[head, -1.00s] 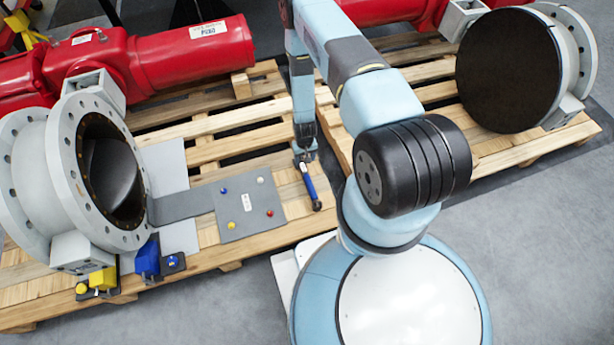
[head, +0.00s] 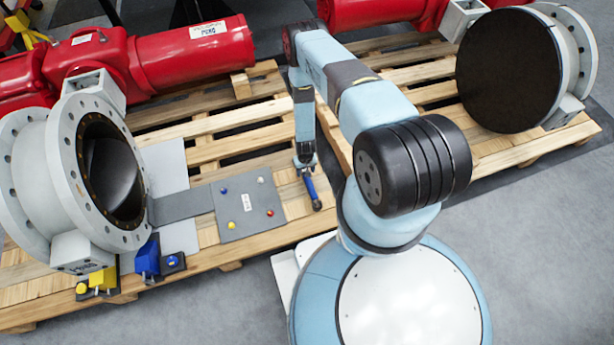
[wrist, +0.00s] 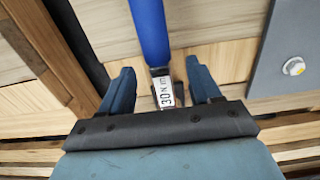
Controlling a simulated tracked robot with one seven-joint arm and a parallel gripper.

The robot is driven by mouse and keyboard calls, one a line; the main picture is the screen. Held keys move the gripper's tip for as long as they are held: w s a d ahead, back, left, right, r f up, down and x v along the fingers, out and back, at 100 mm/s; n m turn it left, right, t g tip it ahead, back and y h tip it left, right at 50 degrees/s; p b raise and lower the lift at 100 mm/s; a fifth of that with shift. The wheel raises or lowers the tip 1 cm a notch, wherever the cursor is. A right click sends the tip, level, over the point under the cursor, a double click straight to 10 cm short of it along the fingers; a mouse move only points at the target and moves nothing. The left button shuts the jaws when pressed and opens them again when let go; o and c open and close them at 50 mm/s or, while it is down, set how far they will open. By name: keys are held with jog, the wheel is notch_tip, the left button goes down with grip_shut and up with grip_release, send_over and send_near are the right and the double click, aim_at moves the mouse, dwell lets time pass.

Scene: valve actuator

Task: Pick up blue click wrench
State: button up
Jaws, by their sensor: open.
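The blue click wrench (head: 313,190) lies on the wooden pallet just right of the grey plate in the head view. In the wrist view its blue handle (wrist: 151,30) runs up to the top edge, and a silver section marked "30" lies below it. My gripper (head: 305,165) is over the upper end of the wrench. In the wrist view my gripper (wrist: 160,80) is open, with one blue finger on each side of the wrench. The lower end of the wrench is hidden by the gripper body. I cannot tell whether the fingers touch it.
The grey plate (head: 240,205) with coloured knobs lies left of the wrench. A large grey flanged valve (head: 75,170) stands at the left, with yellow and blue blocks (head: 147,258) near it. Red actuators (head: 190,55) lie behind. A second flanged valve (head: 510,70) stands at the right.

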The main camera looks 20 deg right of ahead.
jog(key=shift+f, duration=1.4)
jog(key=shift+c, duration=0.4)
grip_shut()
